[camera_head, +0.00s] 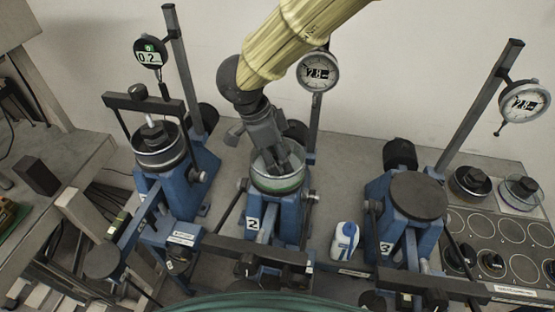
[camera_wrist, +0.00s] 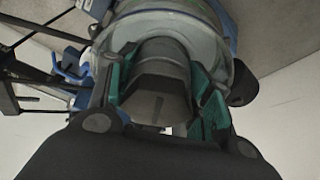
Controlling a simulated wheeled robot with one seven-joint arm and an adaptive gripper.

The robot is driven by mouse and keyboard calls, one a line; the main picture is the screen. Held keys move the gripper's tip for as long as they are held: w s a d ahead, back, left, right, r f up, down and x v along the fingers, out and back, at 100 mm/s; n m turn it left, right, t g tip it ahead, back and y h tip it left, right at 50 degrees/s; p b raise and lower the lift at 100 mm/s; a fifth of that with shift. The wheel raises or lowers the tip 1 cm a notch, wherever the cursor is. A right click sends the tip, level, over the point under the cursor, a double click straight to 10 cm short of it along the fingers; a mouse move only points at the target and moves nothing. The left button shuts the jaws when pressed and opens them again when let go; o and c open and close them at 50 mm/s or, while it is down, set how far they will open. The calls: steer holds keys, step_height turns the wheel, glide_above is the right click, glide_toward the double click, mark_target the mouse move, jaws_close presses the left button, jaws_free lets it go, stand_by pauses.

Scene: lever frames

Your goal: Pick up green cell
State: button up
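The green cell (camera_head: 279,184) is a clear round vessel with a green band near its base. It sits upright on the blue lever frame marked 2 (camera_head: 254,224), in the middle. My gripper (camera_head: 270,158) reaches down into the top of the cell. In the wrist view, my gripper's two teal-padded fingers (camera_wrist: 162,85) stand on either side of a dark knob (camera_wrist: 160,75) at the cell's middle. The cell's pale rim (camera_wrist: 210,45) shows behind them. Whether the pads press on the knob cannot be told.
Frame 1 at left holds another cell (camera_head: 160,150) under a black yoke (camera_head: 143,104). Frame 3 (camera_head: 400,215) at right has an empty round top. Dial gauges (camera_head: 318,72) hang on posts. A tray (camera_head: 505,235) with several round slots, some holding cells, lies at far right.

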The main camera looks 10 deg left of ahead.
jaws_close()
steer(key=shift+r, duration=0.1)
